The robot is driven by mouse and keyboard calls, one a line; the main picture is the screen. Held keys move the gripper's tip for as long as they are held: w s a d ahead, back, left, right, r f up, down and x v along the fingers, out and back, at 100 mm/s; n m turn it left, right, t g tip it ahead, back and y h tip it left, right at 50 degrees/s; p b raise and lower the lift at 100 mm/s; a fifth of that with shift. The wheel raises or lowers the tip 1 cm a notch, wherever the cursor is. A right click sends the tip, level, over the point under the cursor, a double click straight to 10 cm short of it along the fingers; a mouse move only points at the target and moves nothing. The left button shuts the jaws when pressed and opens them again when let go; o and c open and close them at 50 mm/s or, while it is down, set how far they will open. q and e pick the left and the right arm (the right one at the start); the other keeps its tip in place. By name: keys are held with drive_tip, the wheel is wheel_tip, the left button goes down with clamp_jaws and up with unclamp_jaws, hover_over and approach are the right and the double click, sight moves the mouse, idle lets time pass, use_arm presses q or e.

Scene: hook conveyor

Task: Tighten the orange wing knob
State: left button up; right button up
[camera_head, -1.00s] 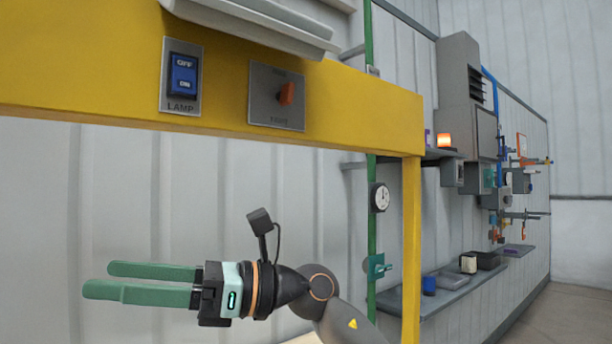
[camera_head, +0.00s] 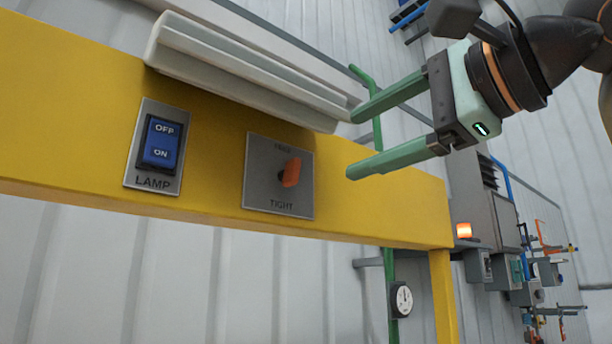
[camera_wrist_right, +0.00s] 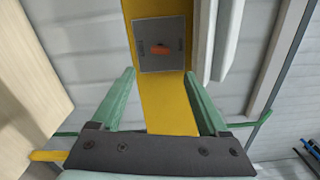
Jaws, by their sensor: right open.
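The orange wing knob (camera_head: 291,172) sits on a grey square plate (camera_head: 262,191) on the yellow beam. The plate is lettered TIGHT at its lower edge; the word at its upper edge is hard to read. My right gripper (camera_head: 350,145) is open and empty, to the right of the knob and apart from it. In the right wrist view the knob (camera_wrist_right: 159,49) lies ahead, beyond the gap between the two green fingers (camera_wrist_right: 163,95). My left gripper is not in view.
A blue OFF/ON rocker switch (camera_head: 160,143) labelled LAMP is left of the knob on the yellow beam (camera_head: 60,130). A pale ribbed housing (camera_head: 240,80) runs just above the plate. A green pipe (camera_head: 390,280) and a round gauge (camera_head: 401,299) stand at the lower right.

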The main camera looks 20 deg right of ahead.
sight(298, 171)
drive_tip(key=p+x, duration=0.2)
drive_tip(key=x, duration=1)
drive_tip(key=shift+w+a, duration=0.15)
drive_tip(key=shift+c, duration=0.3)
clamp_jaws()
